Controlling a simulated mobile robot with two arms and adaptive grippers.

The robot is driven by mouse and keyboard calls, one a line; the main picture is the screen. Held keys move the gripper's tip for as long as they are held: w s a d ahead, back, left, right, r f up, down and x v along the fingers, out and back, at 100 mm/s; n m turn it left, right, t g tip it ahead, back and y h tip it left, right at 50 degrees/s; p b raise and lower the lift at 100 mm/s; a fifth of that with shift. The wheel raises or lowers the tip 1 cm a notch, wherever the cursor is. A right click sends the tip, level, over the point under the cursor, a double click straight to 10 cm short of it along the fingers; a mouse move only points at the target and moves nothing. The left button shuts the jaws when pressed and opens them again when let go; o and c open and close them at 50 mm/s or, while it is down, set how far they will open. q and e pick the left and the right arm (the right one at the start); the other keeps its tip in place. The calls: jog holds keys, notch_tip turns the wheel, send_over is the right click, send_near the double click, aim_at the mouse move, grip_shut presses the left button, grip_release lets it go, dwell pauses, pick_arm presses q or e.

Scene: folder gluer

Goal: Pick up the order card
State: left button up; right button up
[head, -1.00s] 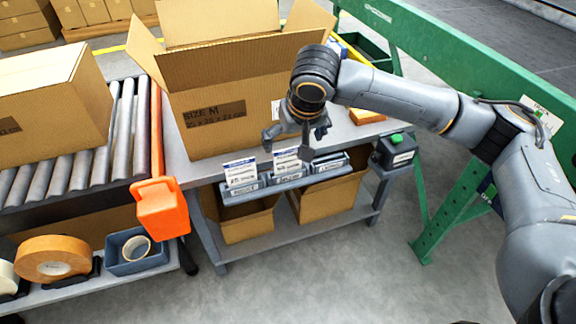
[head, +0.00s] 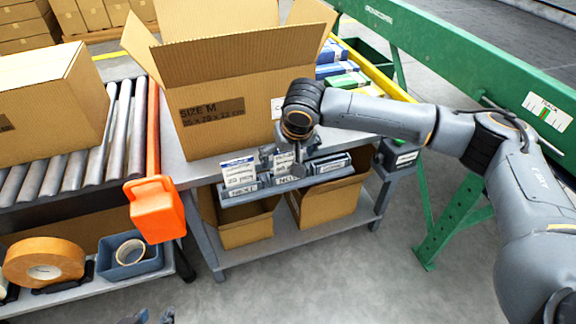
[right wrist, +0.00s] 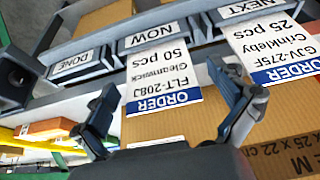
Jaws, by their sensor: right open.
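A white order card (head: 283,161) with a blue header stands in the middle NOW slot of the grey card holder (head: 263,192). In the right wrist view this card (right wrist: 160,80) appears upside down and reads FLT-208J, Gleamwick, 50 pcs. Another order card (head: 240,172) stands in the left NEXT slot; it also shows in the right wrist view (right wrist: 270,45), reading GJV-275F. The DONE slot holds no card. My right gripper (right wrist: 163,80) is open, its fingers on either side of the NOW card. My left gripper (head: 152,318) barely shows at the bottom edge; its opening is unclear.
A large open carton (head: 225,100) stands on the table behind the holder. Open cardboard boxes (head: 330,198) sit on the shelf below. An orange post end (head: 157,210) stands left, beside the roller conveyor (head: 88,150). A green frame (head: 455,225) is at right.

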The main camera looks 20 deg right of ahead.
jog(key=shift+c, duration=0.2)
jog(key=c, duration=0.8)
jog(key=shift+r, duration=0.1)
